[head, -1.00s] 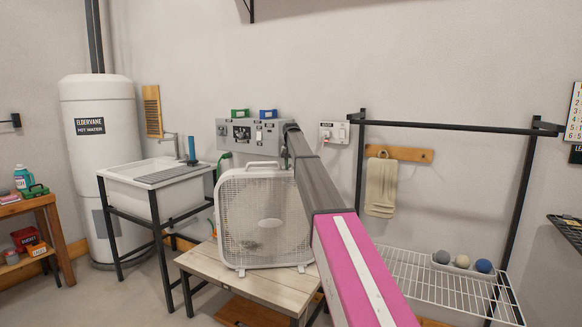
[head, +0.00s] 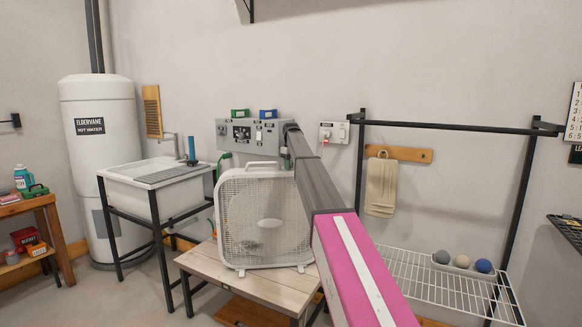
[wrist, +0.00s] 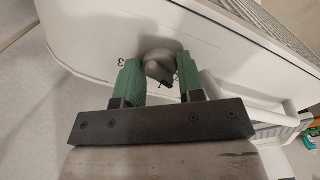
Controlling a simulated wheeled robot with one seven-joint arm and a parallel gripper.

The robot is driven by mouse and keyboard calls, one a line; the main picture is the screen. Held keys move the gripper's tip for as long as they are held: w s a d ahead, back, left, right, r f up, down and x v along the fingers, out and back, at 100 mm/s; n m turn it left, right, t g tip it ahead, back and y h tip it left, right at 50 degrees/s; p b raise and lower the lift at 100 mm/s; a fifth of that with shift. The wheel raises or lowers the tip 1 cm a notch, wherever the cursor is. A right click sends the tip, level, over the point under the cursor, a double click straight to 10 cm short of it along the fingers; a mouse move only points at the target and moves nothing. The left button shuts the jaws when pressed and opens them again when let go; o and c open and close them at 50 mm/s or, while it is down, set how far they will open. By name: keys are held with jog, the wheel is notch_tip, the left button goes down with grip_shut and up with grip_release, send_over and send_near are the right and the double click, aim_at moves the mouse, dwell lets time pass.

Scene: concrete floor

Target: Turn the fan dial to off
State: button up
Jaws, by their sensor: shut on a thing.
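The white box fan (head: 265,215) stands upright on a small wooden table, with its grille facing the head camera. In the wrist view its white casing (wrist: 100,45) fills the upper part. The grey fan dial (wrist: 162,66) sticks out of the casing, with a "3" printed to its left. My gripper (wrist: 160,76) has its green fingers on either side of the dial and is shut on it. The dial's pointer and its exact setting are hard to make out. In the head view my arm hides the gripper and dial.
The wooden table (head: 215,272) holds the fan. A grey control panel (head: 250,136) is on the wall behind it. A utility sink (head: 150,185) stands to the left and a white wire rack (head: 440,285) to the right.

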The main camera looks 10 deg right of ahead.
jog(key=shift+n, duration=0.3)
jog(key=o, duration=0.9)
jog(key=shift+r, duration=0.1)
notch_tip(320, 180, up, 11)
jog(key=shift+f, duration=0.2)
